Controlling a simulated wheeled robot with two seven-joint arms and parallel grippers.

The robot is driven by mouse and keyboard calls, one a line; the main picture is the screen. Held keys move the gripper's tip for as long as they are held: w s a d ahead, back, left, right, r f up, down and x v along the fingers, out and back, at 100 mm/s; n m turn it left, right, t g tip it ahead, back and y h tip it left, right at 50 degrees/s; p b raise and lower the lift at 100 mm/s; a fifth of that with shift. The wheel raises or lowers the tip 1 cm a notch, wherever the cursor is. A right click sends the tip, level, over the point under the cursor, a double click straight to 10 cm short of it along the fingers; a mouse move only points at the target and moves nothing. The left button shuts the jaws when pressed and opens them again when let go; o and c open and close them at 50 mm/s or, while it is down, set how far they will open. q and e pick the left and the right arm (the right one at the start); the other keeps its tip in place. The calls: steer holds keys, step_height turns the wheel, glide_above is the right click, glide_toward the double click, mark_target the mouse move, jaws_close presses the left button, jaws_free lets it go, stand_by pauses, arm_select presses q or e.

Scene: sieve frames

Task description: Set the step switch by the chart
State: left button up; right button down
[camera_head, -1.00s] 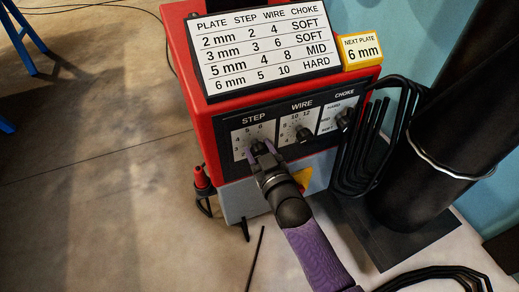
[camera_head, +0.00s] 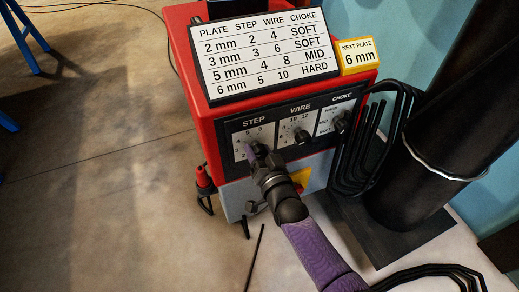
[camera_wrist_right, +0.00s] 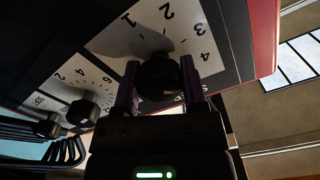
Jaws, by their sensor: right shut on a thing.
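The step switch is a black round knob (camera_wrist_right: 158,77) on a white dial (camera_head: 241,136) marked STEP, at the left of the machine's front panel. My right gripper (camera_head: 256,150) is shut on this knob; in the right wrist view its two purple fingers stand on either side of it. The dial numbers 1 to 4 show there; the fingers and knob hide the rest, and I cannot tell where the pointer is. The chart (camera_head: 262,54) on top pairs 6 mm with step 5, wire 10, choke HARD. A yellow sign (camera_head: 357,56) reads NEXT PLATE 6 mm. My left gripper is not in view.
The wire knob (camera_head: 302,136) and choke knob (camera_head: 341,121) sit to the right on the same panel. Coiled black cable (camera_head: 372,150) hangs at the machine's right side, beside a thick dark column (camera_head: 440,120). The floor at left is mostly clear.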

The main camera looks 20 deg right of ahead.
steer(key=m, duration=0.4)
steer(key=shift+m, duration=2.2)
steer(key=shift+c, duration=0.7)
jaws_free()
